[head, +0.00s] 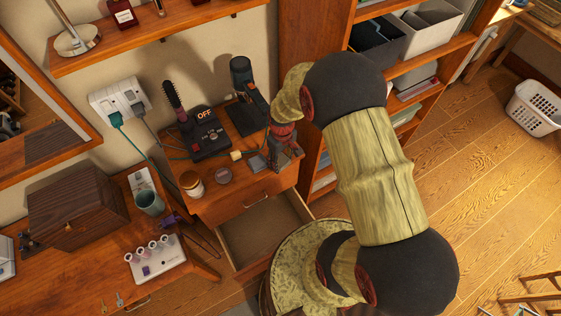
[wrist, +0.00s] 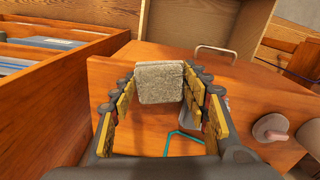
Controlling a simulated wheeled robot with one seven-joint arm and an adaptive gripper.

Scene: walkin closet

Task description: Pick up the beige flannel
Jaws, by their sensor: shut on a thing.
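The beige flannel (wrist: 160,82) shows in the wrist view as a greyish-beige, rough-textured, folded pad with rounded corners. My gripper (wrist: 158,90) is shut on it, with the pad between the two fingertips. It is over the wooden top of the small cabinet (head: 232,202). I cannot tell whether its lower edge touches that top. In the head view my gripper (head: 286,150) is at the right end of the cabinet top, and the flannel cannot be told clearly there.
An open drawer (head: 262,232) juts out below the cabinet top. A shelf unit (head: 300,40) rises at the right.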

